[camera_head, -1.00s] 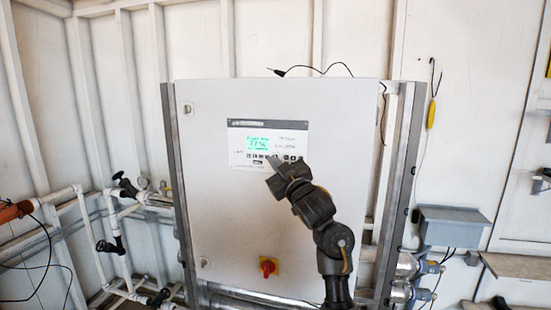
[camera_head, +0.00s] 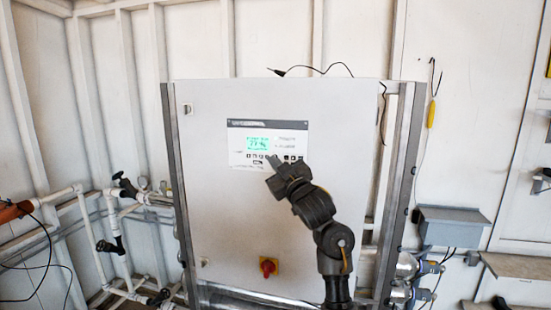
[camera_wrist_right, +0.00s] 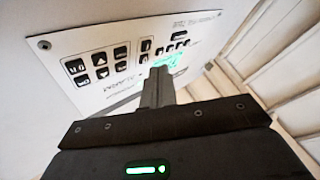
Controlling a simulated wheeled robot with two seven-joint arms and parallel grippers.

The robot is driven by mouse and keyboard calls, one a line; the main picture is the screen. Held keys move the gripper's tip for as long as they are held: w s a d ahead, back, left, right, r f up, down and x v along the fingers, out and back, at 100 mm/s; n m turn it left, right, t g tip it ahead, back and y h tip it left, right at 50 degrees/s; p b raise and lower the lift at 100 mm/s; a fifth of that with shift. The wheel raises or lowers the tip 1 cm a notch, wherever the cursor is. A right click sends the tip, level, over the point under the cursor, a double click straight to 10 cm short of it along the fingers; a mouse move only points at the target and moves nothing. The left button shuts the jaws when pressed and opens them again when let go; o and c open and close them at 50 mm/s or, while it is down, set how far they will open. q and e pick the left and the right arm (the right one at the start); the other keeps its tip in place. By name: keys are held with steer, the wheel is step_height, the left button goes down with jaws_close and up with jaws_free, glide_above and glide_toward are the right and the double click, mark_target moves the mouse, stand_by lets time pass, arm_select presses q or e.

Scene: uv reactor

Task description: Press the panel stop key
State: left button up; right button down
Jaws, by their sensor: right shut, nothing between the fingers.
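The control panel (camera_head: 240,150) is a white label plate with a lit green display (camera_head: 258,144) and a row of small black keys. It is on the front of a large grey cabinet. My right gripper (camera_head: 271,160) is shut and empty, its tip at the key row below the display. In the right wrist view the closed fingers (camera_wrist_right: 158,75) point at the panel face (camera_wrist_right: 90,62), near the green display (camera_wrist_right: 170,62). They hide part of the key row. I cannot tell whether the tip touches a key, or which key is the stop key. My left gripper is not in view.
The grey cabinet (camera_head: 220,220) has a red and yellow rotary switch (camera_head: 268,267) low on its front. White pipes with black valves (camera_head: 108,240) stand at the left. A grey box (camera_head: 452,226) and a shelf (camera_head: 520,265) are at the right.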

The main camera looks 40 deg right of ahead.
steer(key=shift+d, duration=0.1)
stand_by(0.3)
steer(key=shift+w+d, duration=0.2)
steer(key=shift+d, duration=0.1)
steer(key=shift+w+d, duration=0.15)
stand_by(0.6)
steer(key=shift+s+a+p, duration=0.35)
steer(key=shift+s+a, duration=0.05)
steer(key=shift+a, duration=0.15)
steer(key=shift+s+a+p, duration=0.2)
steer(key=shift+s+a, duration=0.5)
steer(key=shift+a, duration=0.35)
steer(key=shift+s+a+p, duration=0.2)
steer(key=shift+s+a, duration=0.5)
steer(key=shift+a, duration=0.3)
